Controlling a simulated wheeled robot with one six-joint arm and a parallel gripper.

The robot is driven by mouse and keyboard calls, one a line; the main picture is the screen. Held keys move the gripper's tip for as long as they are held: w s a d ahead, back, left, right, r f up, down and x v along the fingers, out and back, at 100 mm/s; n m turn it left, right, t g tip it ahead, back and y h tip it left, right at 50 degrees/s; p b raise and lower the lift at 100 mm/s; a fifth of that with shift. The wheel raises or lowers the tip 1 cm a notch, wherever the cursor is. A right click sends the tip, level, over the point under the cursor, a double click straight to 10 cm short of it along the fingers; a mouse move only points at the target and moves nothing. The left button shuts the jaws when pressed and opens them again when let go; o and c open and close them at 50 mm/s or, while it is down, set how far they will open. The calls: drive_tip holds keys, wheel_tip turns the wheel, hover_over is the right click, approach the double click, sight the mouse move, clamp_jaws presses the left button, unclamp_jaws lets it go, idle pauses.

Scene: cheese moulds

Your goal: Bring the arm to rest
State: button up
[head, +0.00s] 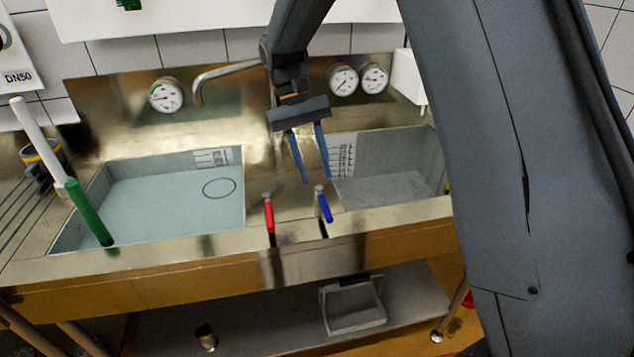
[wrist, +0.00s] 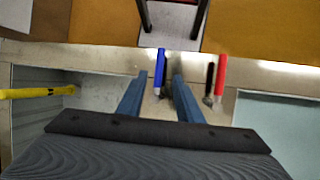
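My gripper (head: 312,160) hangs above the metal strip between the two sinks, its two blue fingers spread apart with nothing between them. In the wrist view the fingers of my gripper (wrist: 160,88) are also apart and empty. A red lever (head: 268,215) and a blue lever (head: 325,206) stand on the front ledge below the gripper. In the wrist view the blue lever (wrist: 160,70) shows just beyond the fingertips, and the red lever (wrist: 220,76) to its right. I cannot tell the exact gap to the blue lever.
The left sink (head: 75,235) holds water, and a green-and-white stick (head: 88,213) leans over it. The right sink (head: 437,165) is beside it. A curved tap (head: 225,72) and several dials stand behind. A grey bin (head: 352,318) sits on the shelf below.

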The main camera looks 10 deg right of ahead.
drive_tip(key=shift+r, duration=0.15)
drive_tip(key=s+d+f+t+y, duration=0.1)
drive_tip(key=s+d+f+t, duration=0.1)
drive_tip(key=s+d, duration=0.3)
drive_tip(key=s+d+f+t+y, duration=0.1)
drive_tip(key=s+d+f+t, duration=0.2)
drive_tip(key=s+d, duration=0.3)
drive_tip(key=s, duration=0.5)
drive_tip(key=shift+s+d+f+t, duration=0.15)
drive_tip(key=shift+s+d+t, duration=0.05)
drive_tip(key=shift+t, duration=0.2)
